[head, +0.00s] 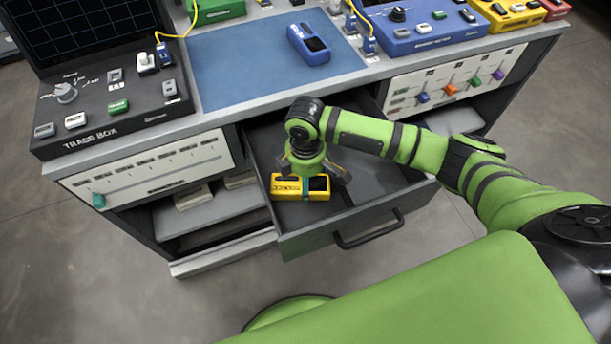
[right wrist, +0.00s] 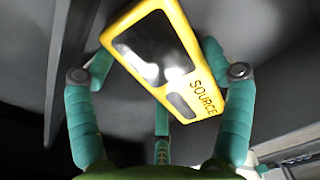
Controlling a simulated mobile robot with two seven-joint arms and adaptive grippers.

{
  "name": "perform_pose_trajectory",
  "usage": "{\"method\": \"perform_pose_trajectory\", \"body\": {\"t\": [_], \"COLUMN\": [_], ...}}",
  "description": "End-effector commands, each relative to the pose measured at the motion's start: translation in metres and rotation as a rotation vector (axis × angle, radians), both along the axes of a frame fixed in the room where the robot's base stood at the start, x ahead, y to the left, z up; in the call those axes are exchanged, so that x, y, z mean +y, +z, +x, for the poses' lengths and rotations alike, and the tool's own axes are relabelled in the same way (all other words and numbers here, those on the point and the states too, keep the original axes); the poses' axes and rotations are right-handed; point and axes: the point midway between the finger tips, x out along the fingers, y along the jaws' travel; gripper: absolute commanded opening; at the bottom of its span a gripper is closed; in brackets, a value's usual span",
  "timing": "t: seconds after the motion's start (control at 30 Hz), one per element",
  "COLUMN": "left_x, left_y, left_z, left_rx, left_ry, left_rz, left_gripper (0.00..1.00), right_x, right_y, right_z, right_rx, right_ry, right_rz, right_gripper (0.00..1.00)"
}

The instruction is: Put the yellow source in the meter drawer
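The yellow source (head: 315,187) is inside the open grey drawer (head: 385,215), near its left wall and front. It appears to lie on the drawer floor. My right gripper (head: 303,183) is right above it, pointing down, and hides part of its top. In the right wrist view, the source (right wrist: 165,62) sits tilted between the spread teal fingers (right wrist: 160,75), its dark window and label facing the camera. The fingers look open around it; whether any fingertip touches it is hard to tell. My left gripper is not in view.
A blue handheld device (head: 309,45) lies on the blue mat (head: 235,72) above the drawer. The black trace box (head: 110,105) stands at left. The drawer's dark handle (head: 368,232) faces front. The drawer floor right of the source is free.

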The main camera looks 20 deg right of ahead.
Motion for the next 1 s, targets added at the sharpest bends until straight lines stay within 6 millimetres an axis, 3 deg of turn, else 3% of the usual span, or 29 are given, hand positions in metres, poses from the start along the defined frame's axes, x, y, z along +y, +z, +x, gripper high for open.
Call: {"method": "perform_pose_trajectory", "body": {"t": [0.47, 0.57, 1.0], "left_x": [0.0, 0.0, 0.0], "left_y": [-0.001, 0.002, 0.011], "left_z": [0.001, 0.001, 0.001], "left_rx": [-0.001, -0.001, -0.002], "left_ry": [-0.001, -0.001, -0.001], "left_rz": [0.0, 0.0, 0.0], "left_gripper": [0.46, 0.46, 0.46], "right_x": [0.0, 0.0, 0.0], "right_y": [0.004, 0.016, 0.104], "right_z": [0.001, 0.001, 0.0], "right_rx": [-0.002, -0.004, -0.003], "right_ry": [0.0, -0.001, 0.0], "right_rz": [0.0, 0.001, 0.001], "right_gripper": [1.0, 1.0, 1.0]}}
